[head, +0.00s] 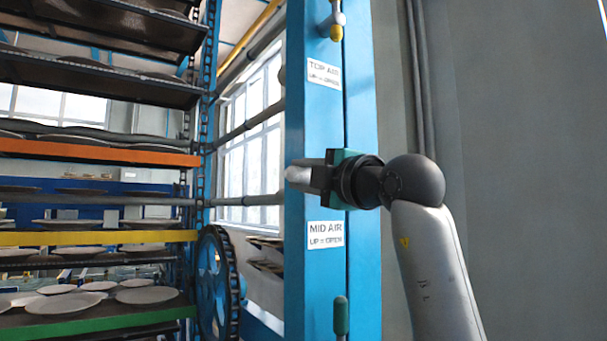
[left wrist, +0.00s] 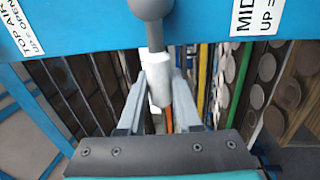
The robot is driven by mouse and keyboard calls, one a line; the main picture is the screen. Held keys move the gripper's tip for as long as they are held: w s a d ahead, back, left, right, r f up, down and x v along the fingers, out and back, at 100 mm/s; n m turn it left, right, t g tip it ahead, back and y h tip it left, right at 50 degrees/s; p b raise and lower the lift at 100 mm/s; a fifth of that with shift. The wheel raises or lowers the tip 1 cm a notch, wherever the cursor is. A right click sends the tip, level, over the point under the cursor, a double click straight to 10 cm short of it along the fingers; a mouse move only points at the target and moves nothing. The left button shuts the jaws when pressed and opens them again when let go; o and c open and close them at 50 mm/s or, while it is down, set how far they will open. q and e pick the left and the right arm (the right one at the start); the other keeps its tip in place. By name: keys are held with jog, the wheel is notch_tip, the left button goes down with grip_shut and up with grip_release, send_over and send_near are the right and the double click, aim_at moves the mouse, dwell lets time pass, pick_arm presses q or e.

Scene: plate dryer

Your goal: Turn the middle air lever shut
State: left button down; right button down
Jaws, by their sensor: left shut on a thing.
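The middle air lever has a white handle (head: 298,174), just above the MID AIR, UP = OPEN label (head: 325,235) on the blue post (head: 313,130). In the left wrist view the white handle (left wrist: 160,85) runs from a grey ball (left wrist: 152,8) down between my two fingers. My left gripper (head: 312,176) is shut on this handle; it also shows in the left wrist view (left wrist: 159,100). In the head view the handle's white end sticks out left of the fingers, and the gripper hides its pivot. My right gripper is not in view.
A yellow-tipped lever (head: 336,30) is above the TOP AIR label (head: 323,73). A green-handled lever (head: 340,315) is below the MID AIR label. Racks of plates (head: 62,303) and a blue wheel (head: 217,285) stand left of the post. A grey wall (head: 530,150) is at right.

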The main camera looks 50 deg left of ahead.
pick_arm(q)
jog(key=shift+f+n, duration=0.2)
jog(key=shift+n, duration=0.1)
jog(key=c, duration=0.6)
grip_release()
jog(key=shift+d, duration=0.1)
jog(key=s+d+f+b, duration=0.1)
jog(key=d+f+b, duration=0.1)
jog(key=d, duration=1.2)
jog(key=shift+d+f, duration=0.15)
jog(key=shift+d, duration=0.25)
